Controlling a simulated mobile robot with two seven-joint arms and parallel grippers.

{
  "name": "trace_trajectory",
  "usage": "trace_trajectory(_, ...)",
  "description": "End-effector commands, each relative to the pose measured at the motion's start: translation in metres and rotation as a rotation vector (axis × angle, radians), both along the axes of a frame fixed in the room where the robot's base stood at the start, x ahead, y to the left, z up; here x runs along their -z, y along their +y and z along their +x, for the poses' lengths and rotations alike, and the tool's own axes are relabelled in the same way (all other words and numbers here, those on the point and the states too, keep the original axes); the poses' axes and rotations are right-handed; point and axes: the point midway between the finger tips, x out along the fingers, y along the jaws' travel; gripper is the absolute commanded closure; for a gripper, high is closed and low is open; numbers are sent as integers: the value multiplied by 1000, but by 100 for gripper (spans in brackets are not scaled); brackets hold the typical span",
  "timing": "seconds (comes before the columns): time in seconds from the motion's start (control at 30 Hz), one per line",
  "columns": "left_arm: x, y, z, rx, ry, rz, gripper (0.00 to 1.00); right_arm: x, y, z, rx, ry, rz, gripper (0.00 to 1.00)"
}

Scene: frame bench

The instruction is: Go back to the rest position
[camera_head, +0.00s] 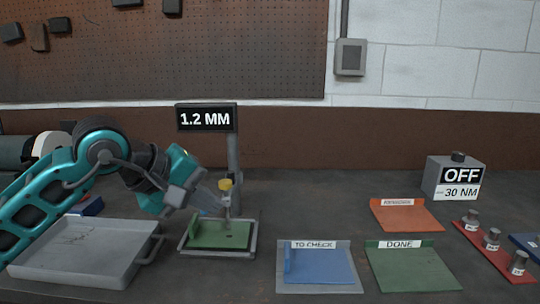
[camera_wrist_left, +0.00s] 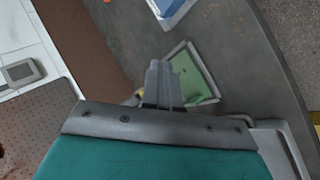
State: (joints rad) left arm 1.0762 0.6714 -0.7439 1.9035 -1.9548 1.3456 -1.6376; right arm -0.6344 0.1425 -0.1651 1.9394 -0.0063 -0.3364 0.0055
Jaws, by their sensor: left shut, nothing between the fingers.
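My left arm comes in from the left in the head view, teal with dark joints. Its gripper (camera_head: 208,207) is beside the gauge stand (camera_head: 233,160), close to the yellow-topped probe (camera_head: 226,187). In the left wrist view my left gripper (camera_wrist_left: 163,70) is shut with nothing between its fingers. Below it lies the green plate (camera_head: 218,236) in a grey-framed fixture; the plate also shows in the left wrist view (camera_wrist_left: 192,78). I cannot tell whether the fingertips touch the probe. My right gripper is in neither view.
A grey tray (camera_head: 75,275) stands at the left. The blue TO CHECK tray (camera_head: 320,268), green DONE tray (camera_head: 411,268) and orange tray (camera_head: 405,216) lie to the right. A torque box (camera_head: 455,178) reads OFF. The gauge display (camera_head: 206,118) reads 1.2 MM. A red socket rack (camera_head: 492,252) lies far right.

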Motion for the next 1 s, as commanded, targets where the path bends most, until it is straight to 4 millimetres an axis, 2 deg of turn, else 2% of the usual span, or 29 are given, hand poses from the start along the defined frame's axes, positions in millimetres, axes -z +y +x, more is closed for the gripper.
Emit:
trace_trajectory(0.03, 13, -17, -10, 13, 83, -106, 100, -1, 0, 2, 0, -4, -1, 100)
trace_trajectory(0.2, 34, -70, -49, 5, 427, -530, 100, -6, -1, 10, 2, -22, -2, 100)
trace_trajectory(0.3, 36, -92, -69, -39, 704, -824, 100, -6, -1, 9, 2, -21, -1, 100)
trace_trajectory(0.4, 33, -101, -80, -116, 1009, -1122, 100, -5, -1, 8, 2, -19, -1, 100)
trace_trajectory(0.47, 32, -100, -82, -177, 1199, -1297, 100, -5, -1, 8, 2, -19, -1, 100)
trace_trajectory(0.57, 38, -88, -77, -299, 1522, -1585, 100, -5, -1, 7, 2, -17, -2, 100)
trace_trajectory(0.67, 57, -66, -67, -443, 1850, -1870, 100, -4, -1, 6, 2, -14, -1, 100)
trace_trajectory(0.77, 93, -38, -58, -610, 2171, -2157, 100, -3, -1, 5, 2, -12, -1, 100)
trace_trajectory(0.8, 112, -26, -57, 615, -2072, 2053, 100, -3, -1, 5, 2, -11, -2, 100)
trace_trajectory(0.87, 145, -7, -59, 601, -1877, 1861, 100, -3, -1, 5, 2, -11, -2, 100)
trace_trajectory(0.9, 169, 5, -63, 586, -1747, 1740, 100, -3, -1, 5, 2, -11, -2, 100)
trace_trajectory(0.97, 205, 21, -73, 557, -1555, 1570, 100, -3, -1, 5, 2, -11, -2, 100)
trace_trajectory(1.0, 231, 31, -83, 533, -1428, 1463, 100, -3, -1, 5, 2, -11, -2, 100)
